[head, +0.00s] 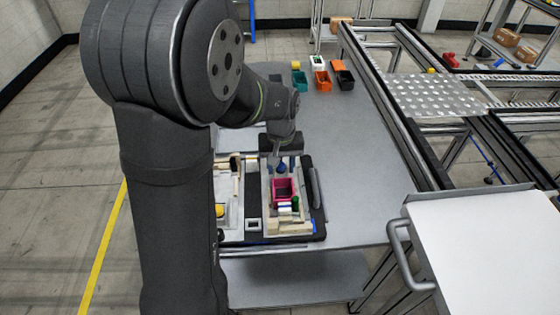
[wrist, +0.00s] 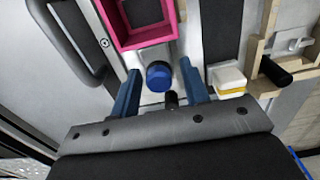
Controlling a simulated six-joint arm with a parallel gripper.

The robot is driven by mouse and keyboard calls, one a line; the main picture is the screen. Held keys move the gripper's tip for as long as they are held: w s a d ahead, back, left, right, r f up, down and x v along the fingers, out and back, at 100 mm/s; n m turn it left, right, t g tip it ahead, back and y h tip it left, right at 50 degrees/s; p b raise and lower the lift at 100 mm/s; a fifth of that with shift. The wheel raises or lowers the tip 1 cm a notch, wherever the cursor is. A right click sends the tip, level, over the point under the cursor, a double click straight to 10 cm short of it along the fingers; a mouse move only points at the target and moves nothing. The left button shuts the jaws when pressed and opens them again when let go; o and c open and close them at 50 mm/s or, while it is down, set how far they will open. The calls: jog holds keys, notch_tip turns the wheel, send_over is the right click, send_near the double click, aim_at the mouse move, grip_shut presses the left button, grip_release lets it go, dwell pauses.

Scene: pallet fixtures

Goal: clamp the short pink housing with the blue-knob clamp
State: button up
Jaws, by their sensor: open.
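The pink housing (head: 284,199) is an open box standing on the pallet fixture in the head view. Its near part shows at the top of the wrist view (wrist: 166,39). The blue knob (wrist: 158,77) of the clamp sits beside the housing and also shows in the head view (head: 281,168). My gripper (wrist: 160,66) is open, with its two blue fingers on either side of the knob and a visible gap on each side. I cannot tell whether the fingertips reach down to the knob's height. The clamp's other parts are mostly hidden.
A black handle (head: 316,188) runs along the pallet's right edge. A neighbouring fixture holds a yellow-and-white piece (wrist: 230,81) and a black-ended part (wrist: 275,71). Coloured bins (head: 322,80) stand farther back; the table's right side is clear.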

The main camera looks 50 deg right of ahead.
jog(key=shift+r, duration=3.8)
jog(key=shift+f, duration=0.15)
notch_tip(320, 180, down, 8)
jog(key=shift+r, duration=0.15)
